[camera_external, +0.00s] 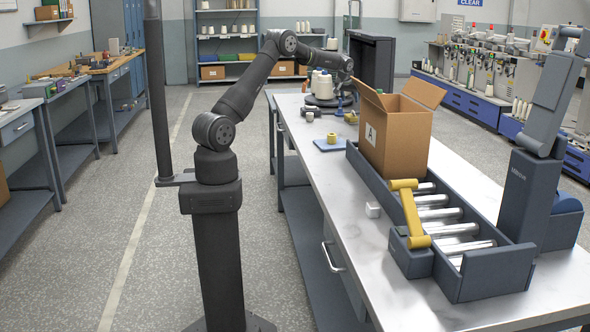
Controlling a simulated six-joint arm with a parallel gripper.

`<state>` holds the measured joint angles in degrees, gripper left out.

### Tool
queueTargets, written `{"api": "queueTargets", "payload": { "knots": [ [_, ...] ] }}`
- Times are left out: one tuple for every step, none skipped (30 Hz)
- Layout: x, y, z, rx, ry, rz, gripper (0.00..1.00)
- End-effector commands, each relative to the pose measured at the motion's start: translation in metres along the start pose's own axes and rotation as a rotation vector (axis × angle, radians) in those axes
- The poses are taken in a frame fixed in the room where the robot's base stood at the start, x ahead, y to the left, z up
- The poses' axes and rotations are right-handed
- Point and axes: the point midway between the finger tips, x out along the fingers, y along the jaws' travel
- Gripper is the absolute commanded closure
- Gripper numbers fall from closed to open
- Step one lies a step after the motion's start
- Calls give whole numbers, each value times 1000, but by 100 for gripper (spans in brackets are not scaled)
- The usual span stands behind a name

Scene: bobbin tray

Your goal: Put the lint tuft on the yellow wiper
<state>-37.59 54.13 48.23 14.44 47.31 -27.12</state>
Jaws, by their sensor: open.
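The yellow wiper (410,215) is a bar lying across the left side of the roller tray (462,284), beside the metal rollers. A small whitish lump (373,209) on the bench left of the tray may be the lint tuft; it is too small to be sure. My gripper (343,106) is over the far part of the bench, near a group of white cones, well away from the wiper and the lump. It is open; its fingers are small and dark here, and nothing shows clearly between them.
An open cardboard box (396,133) stands at the far end of the roller tray. A blue pad (329,145) with a yellow bobbin (331,138) lies left of the box. White cones (322,85) stand on a dark round base at the back. The bench's near left surface is clear.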

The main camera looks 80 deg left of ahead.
Motion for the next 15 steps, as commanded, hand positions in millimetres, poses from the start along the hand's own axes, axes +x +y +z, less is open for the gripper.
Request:
{"api": "queueTargets", "payload": {
  "knots": [
    [-9,0,0,0,1,0,52],
    [-13,0,-1,0,1,1,52],
    [-17,0,0,0,1,0,52],
    [-19,0,0,0,0,0,52],
    [-22,0,0,0,0,0,52],
    [-24,0,0,0,1,0,52],
    [-26,0,0,0,1,0,52],
    [-27,0,0,0,1,0,52],
    [-28,0,0,0,1,0,52],
    [-28,0,0,0,1,0,52],
    [-28,0,0,0,0,0,52],
    [-28,0,0,0,0,0,52],
    [-28,0,0,0,0,0,52],
    [-28,0,0,0,0,0,52],
    [-28,0,0,0,0,0,52]
  ]
}}
